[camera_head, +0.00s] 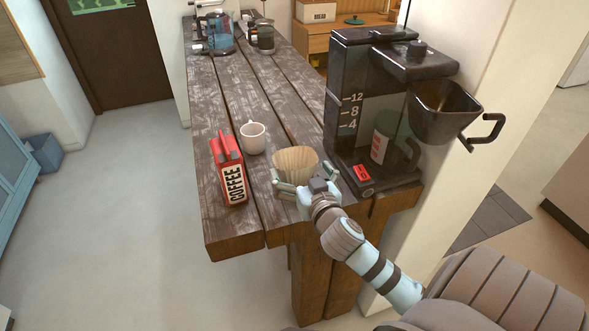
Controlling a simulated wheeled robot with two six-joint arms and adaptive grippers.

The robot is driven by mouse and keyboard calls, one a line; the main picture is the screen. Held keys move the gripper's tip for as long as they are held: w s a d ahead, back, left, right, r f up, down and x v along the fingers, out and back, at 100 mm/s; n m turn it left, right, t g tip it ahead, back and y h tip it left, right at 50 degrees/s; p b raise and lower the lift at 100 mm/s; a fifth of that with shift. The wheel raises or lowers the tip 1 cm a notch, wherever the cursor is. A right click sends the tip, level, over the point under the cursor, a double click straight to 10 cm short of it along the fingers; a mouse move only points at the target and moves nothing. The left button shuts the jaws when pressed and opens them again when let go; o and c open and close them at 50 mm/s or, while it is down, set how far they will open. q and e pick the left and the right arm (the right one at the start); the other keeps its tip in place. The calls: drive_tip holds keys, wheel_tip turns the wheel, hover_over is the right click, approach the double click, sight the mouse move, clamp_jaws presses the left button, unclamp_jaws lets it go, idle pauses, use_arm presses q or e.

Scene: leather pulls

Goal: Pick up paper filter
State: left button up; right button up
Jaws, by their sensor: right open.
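A tan fluted paper filter (297,163) sits near the front end of the dark wooden table, between a red coffee bag and a coffee maker. My right gripper (290,187) is at the near side of the filter, its fingers open around the filter's lower part. From this view I cannot tell whether the fingers touch it. The gripper partly hides the filter's base. My left gripper is not in view.
A red coffee bag (228,168) and a white mug (253,138) stand left of the filter. A black coffee maker (345,100) with a filter basket (440,112) stands to the right. The wooden table (238,88) has clear planks further back.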

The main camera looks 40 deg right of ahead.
sight(290, 153)
drive_tip(key=x, duration=0.4)
drive_tip(key=shift+w+r, duration=0.15)
drive_tip(key=shift+r, duration=0.2)
drive_tip(key=c, duration=0.4)
